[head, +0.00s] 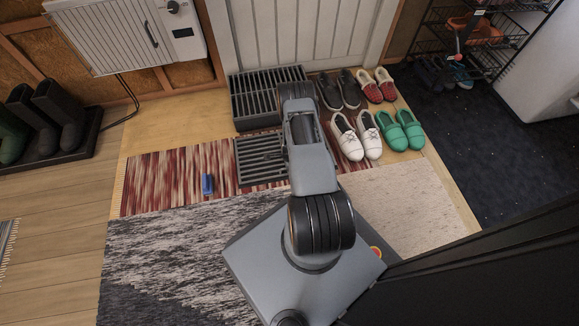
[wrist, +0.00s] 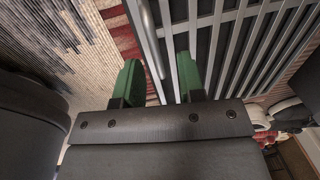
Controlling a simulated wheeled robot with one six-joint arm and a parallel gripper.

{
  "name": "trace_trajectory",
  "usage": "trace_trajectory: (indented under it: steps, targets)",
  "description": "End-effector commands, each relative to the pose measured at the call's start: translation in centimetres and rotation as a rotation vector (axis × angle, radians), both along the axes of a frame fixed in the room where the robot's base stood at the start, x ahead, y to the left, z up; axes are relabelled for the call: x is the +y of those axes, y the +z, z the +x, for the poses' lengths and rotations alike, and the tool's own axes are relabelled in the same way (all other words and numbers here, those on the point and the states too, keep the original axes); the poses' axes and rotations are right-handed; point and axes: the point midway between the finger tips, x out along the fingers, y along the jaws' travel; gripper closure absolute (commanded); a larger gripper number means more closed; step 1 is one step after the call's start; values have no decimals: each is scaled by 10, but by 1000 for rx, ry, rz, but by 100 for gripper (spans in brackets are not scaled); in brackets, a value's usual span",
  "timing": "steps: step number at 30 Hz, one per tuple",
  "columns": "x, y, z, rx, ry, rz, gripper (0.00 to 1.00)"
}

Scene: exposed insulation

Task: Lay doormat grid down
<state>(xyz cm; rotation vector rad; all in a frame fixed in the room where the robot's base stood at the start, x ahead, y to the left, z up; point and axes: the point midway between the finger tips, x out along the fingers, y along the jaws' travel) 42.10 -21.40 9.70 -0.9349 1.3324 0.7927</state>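The doormat grid (head: 260,160) is a dark grey slatted panel over the red and white striped rug, its right side hidden behind my arm in the head view. In the wrist view its slats (wrist: 235,50) fill the upper right. The head view hides the fingers behind my arm. I cannot tell whether the grid touches the rug.
A dark slatted rack (head: 268,97) stands by the white door. Shoes (head: 358,136) stand in pairs right of my arm. A blue object (head: 207,184) lies on the striped rug (head: 160,180). Boots (head: 60,112) stand at far left. A grey woven rug (head: 170,250) lies in front.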

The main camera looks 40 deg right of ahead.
Motion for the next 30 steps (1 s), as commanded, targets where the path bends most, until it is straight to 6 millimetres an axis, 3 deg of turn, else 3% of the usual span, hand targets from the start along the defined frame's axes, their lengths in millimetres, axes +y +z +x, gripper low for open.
trace_trajectory:
  steps: [11,22,30]
  targets:
    - [0,-3,0,0,0,0,65]
    - [0,-3,0,0,0,0,100]
    - [0,-3,0,0,0,0,100]
